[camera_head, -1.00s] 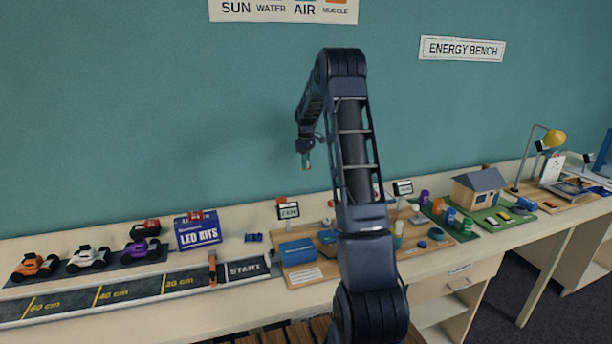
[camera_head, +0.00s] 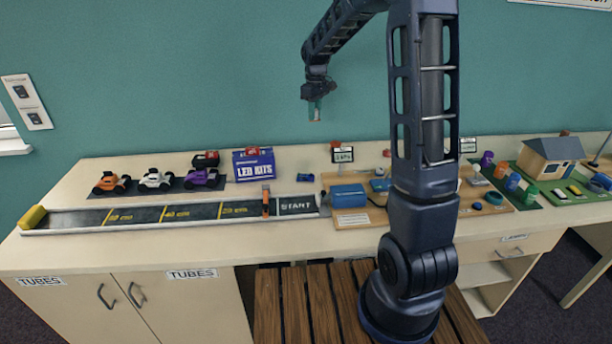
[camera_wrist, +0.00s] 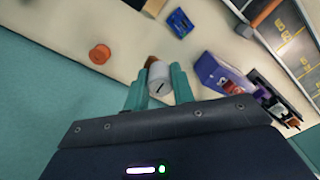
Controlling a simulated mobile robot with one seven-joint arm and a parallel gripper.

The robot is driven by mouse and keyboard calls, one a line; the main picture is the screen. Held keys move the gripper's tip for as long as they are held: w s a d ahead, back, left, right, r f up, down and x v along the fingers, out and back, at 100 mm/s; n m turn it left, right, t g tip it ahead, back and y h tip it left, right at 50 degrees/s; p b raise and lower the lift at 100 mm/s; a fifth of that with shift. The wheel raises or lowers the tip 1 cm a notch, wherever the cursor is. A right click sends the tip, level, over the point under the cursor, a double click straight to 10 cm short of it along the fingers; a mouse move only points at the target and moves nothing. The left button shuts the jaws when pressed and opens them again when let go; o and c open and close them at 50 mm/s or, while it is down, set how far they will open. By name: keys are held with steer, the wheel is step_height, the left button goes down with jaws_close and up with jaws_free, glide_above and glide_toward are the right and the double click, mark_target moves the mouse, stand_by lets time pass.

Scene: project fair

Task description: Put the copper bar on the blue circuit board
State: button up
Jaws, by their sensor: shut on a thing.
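My gripper (camera_head: 315,112) is raised in front of the teal wall, above the back of the bench. Its teal fingers (camera_wrist: 160,88) are shut on a short piece, grey-white at the near end with copper-brown behind it, which I take as the copper bar (camera_wrist: 153,63). The fingers hide much of it. A small blue piece with dark markings, looking like the blue circuit board (camera_head: 305,177), lies flat on the bench right of the LED kits box. It also shows in the wrist view (camera_wrist: 180,22), apart from the gripper.
The LED KITS box (camera_head: 253,165) stands left of the blue piece, with toy cars (camera_head: 157,180) further left. The track (camera_head: 180,213) runs in front. A wooden board (camera_head: 350,213) with a blue box (camera_head: 348,195) lies right. An orange disc (camera_wrist: 100,54) lies near the wall.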

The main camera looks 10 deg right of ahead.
steer(key=s+a, duration=0.4)
glide_above(306, 178)
step_height(306, 178, down, 20)
steer(key=shift+w+r, duration=0.1)
steer(key=shift+w, duration=0.05)
stand_by(0.3)
steer(key=shift+f, duration=0.5)
steer(key=o, duration=1)
